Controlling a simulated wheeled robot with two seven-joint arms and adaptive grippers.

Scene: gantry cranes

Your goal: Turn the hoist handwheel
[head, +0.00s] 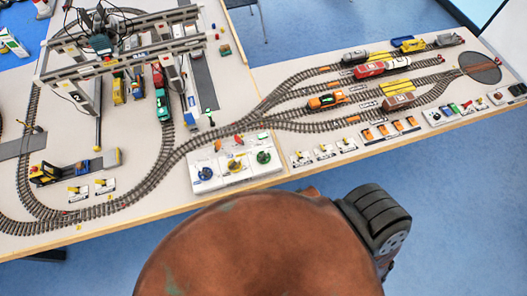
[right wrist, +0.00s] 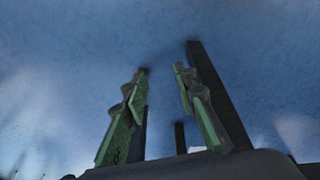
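A white control panel (head: 222,181) lies at the front edge of the table, left of the picture's middle. It carries a blue handwheel (head: 205,174), a yellow handwheel (head: 236,165) and a green handwheel (head: 264,157) in a row. I cannot tell from their look which one is the hoist handwheel. The gantry crane (head: 125,58) spans the tracks at the upper left. My right gripper (right wrist: 162,76) shows only in the right wrist view, with its two green-padded fingers apart and nothing between them, over blue floor. My left gripper is not in view.
The white table (head: 130,218) holds looping model tracks, wagons and a round turntable (head: 481,67). Open blue floor lies in front.

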